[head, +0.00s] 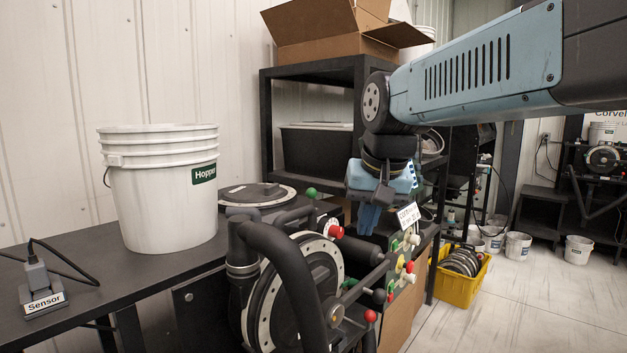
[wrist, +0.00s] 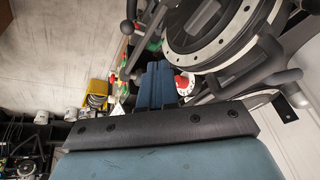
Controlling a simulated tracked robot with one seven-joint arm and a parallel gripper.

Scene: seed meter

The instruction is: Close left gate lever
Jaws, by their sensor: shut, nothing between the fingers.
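The seed meter (head: 293,290) is a dark machine with a large round disc face, black pipes and several levers with coloured knobs. A green-knobbed lever (head: 311,192) stands at its top, and a red knob (head: 370,316) is low at its front. I cannot tell which lever is the left gate lever. My gripper (head: 369,222) points down behind and right of the disc, near the red and green controls (head: 408,243). Its blue fingers are shut and empty; they also show in the wrist view (wrist: 157,68). Whether they touch a lever is unclear.
A white Hopper bucket (head: 165,200) and a Sensor block (head: 43,297) stand on the black table at left. A black shelf with a cardboard box (head: 330,30) is behind. A yellow crate (head: 455,295) sits on the floor. Open floor lies at right.

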